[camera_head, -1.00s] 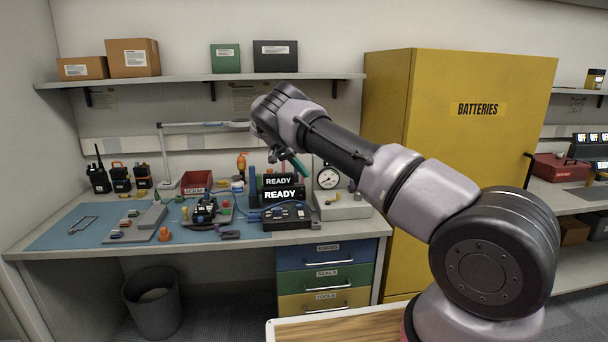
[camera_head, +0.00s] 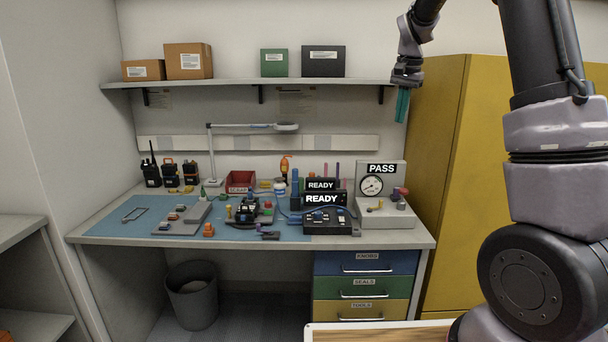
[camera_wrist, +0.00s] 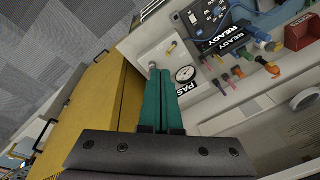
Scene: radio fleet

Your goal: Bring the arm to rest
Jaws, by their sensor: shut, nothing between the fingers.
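My gripper (camera_head: 402,105) is raised high at the right of the head view, in front of the wall and beside the yellow cabinet. Its teal fingers point down, and they lie together with nothing between them. My arm rises on the right side of the picture and bends over at the top. In the wrist view the teal fingers (camera_wrist: 162,98) show side by side and closed, above the bench end with the round gauge. The gripper touches nothing that I can see.
The workbench (camera_head: 190,246) holds radios (camera_head: 170,174), a red bin (camera_head: 240,181), devices reading READY (camera_head: 322,198) and a gauge tester (camera_head: 385,213) reading PASS. A shelf (camera_head: 240,82) with boxes runs above. The yellow cabinet (camera_head: 450,150) stands close right of my gripper.

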